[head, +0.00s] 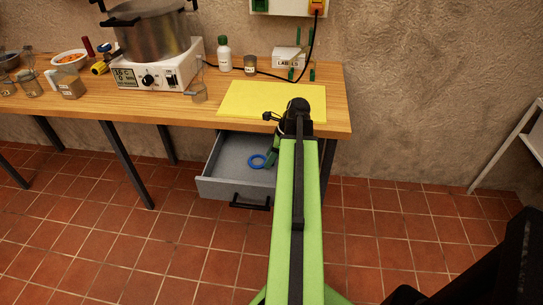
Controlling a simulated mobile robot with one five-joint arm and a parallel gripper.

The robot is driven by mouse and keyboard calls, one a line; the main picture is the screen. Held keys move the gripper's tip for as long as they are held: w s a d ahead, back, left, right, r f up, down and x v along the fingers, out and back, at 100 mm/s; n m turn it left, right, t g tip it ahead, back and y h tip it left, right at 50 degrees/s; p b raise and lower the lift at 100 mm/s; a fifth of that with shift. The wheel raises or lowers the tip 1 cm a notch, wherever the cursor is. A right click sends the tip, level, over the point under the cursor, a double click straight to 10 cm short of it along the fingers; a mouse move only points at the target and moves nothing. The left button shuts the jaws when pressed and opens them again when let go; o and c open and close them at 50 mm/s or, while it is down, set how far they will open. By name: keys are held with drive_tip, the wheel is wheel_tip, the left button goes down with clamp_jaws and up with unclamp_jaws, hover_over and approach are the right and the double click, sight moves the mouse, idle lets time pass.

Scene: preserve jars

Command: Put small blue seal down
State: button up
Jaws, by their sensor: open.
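A small blue ring-shaped seal (257,161) lies in the open grey drawer (220,176) under the wooden table, towards the drawer's right side. My gripper (270,159) points down into the drawer just right of the seal, partly hidden behind my green arm. It is open. The seal appears to rest on the drawer floor; I cannot tell whether a finger touches it.
A yellow mat (250,100) lies on the wooden table (338,100) above the drawer. A steel pot (150,32) on a white heater (165,72), a white bottle (224,54) and several jars stand further left. The tiled floor in front is clear.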

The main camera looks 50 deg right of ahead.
drive_tip(key=p+v, duration=1.1)
drive_tip(key=v, duration=0.1)
drive_tip(key=shift+r, duration=0.15)
drive_tip(key=n+g, duration=0.1)
drive_tip(key=n, duration=0.4)
hover_over(255, 169)
drive_tip(key=w+a+f+n+g, duration=0.1)
drive_tip(key=w+a+n, duration=0.25)
drive_tip(key=a, duration=0.25)
drive_tip(key=w+a+n+g, duration=0.1)
drive_tip(key=w+a+n, duration=0.2)
drive_tip(key=a+n, duration=0.3)
drive_tip(key=w+a+n+h, duration=0.2)
drive_tip(key=a+n, duration=1.3)
drive_tip(key=a, duration=1)
drive_tip(key=shift+w+a+f+g, duration=0.2)
drive_tip(key=shift+w+f+g, duration=0.15)
drive_tip(key=shift+f+g, duration=0.05)
